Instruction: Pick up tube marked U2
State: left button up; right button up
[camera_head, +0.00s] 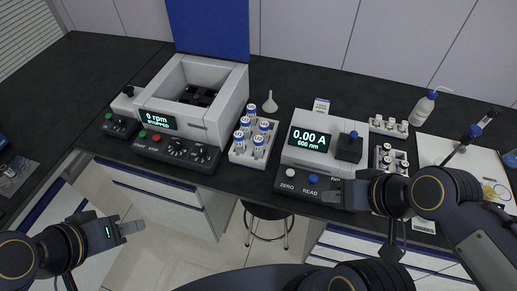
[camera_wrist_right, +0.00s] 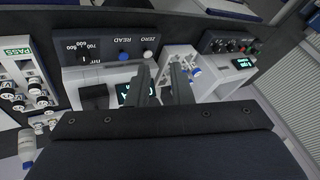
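A white rack (camera_head: 240,158) holds several tubes (camera_head: 258,140) with pale caps and blue markings, between the centrifuge and the photometer. The cap markings are too small to read, so I cannot tell which tube is U2. The rack (camera_wrist_right: 180,55) also shows in the right wrist view, partly hidden behind my fingers. My right gripper (camera_head: 335,194) is in front of the photometer, right of the rack. Its two fingers (camera_wrist_right: 162,82) stand apart with nothing between them. My left gripper (camera_head: 132,228) is low at the left, off the bench front, and its finger gap is unclear.
The centrifuge (camera_head: 195,115), lid up, reads STOPPED. The photometer (camera_head: 290,158) reads 0.00 A. A small funnel (camera_head: 270,104) stands behind the rack. More small vials (camera_head: 388,125), a wash bottle (camera_head: 422,108) and a paper sheet are at the right. A stool (camera_head: 268,212) is below the bench.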

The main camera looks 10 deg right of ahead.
aim_at(257, 140)
jog(key=i+j, duration=0.2)
jog(key=j, duration=0.25)
jog(key=i+j+z, duration=0.2)
jog(key=j, duration=0.15)
jog(key=i+j+z, duration=0.1)
jog(key=j+z, duration=0.35)
jog(key=j, duration=0.3)
jog(key=i+j+z, duration=0.25)
jog(key=j, duration=0.15)
jog(key=k+z, duration=0.1)
jog(key=z, duration=0.15)
